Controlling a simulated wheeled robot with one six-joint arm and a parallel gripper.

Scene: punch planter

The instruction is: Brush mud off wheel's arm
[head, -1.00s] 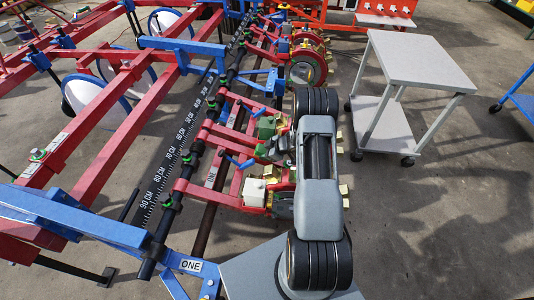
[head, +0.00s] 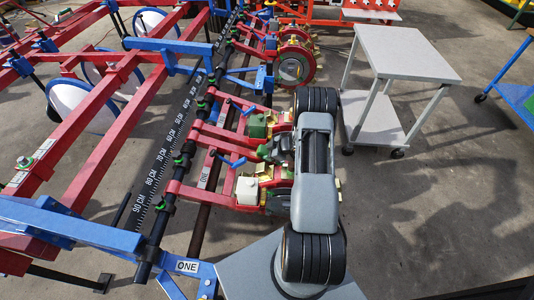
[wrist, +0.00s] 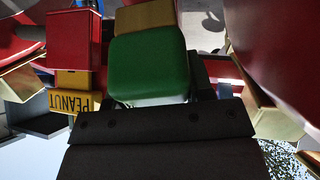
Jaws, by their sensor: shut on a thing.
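My gripper (head: 275,148) reaches in among the planter's row units, mostly hidden behind my arm in the head view. In the wrist view its dark body fills the bottom, and it is shut on a green block with a tan end, which looks like the brush (wrist: 148,68). A red block (wrist: 73,40), possibly part of a wheel's arm, is left of the brush. A large dark red curved surface, likely a wheel (wrist: 285,50), is close on the right. I cannot make out mud or tell whether the brush touches anything.
An upside-down yellow PEANUT plate (wrist: 68,102) is at left in the wrist view. A green box (head: 257,126) and a white box (head: 247,189) sit on the red row units. The blue toolbar (head: 75,225) is at front left. A grey cart (head: 410,52) stands right.

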